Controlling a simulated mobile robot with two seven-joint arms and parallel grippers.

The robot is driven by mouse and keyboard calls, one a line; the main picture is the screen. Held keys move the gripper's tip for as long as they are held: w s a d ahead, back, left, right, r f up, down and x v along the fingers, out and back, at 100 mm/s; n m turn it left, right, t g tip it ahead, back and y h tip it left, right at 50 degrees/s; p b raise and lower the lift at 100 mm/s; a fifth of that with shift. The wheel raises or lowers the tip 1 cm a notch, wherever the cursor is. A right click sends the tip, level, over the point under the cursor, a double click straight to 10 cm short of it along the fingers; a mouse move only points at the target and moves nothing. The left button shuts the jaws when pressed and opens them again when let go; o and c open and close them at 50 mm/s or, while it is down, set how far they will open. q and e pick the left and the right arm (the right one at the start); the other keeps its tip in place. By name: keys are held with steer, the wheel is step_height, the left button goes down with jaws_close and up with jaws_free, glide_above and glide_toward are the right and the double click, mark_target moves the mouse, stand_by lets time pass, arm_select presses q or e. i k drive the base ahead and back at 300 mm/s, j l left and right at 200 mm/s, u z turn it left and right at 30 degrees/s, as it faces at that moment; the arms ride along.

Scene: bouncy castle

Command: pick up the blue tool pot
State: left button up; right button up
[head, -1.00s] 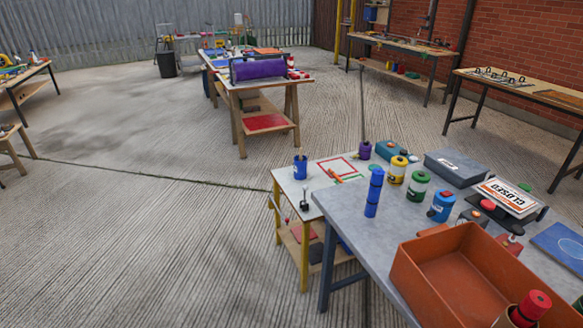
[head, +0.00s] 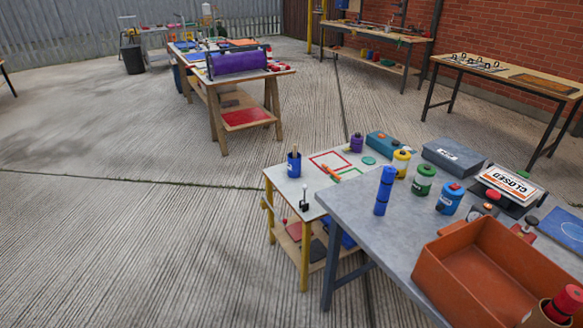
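The blue tool pot (head: 294,165) stands upright near the far left corner of the small white-topped table (head: 292,184) with yellow legs. Thin tool handles stick out of its top. Nothing touches the pot from my side. Neither of my grippers shows in the head view, so their state is hidden.
A grey table (head: 372,225) adjoins on the right, bearing a blue cylinder (head: 385,190), a green canister (head: 424,180) and an orange tray (head: 442,277). A small black-based lever (head: 304,203) stands near the pot. Open concrete floor (head: 130,240) lies to the left.

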mark_target(294, 166)
steer(key=i+j+z, duration=0.4)
steer(key=i, duration=0.25)
steer(key=i+j+z, duration=0.4)
steer(key=i+j, duration=0.15)
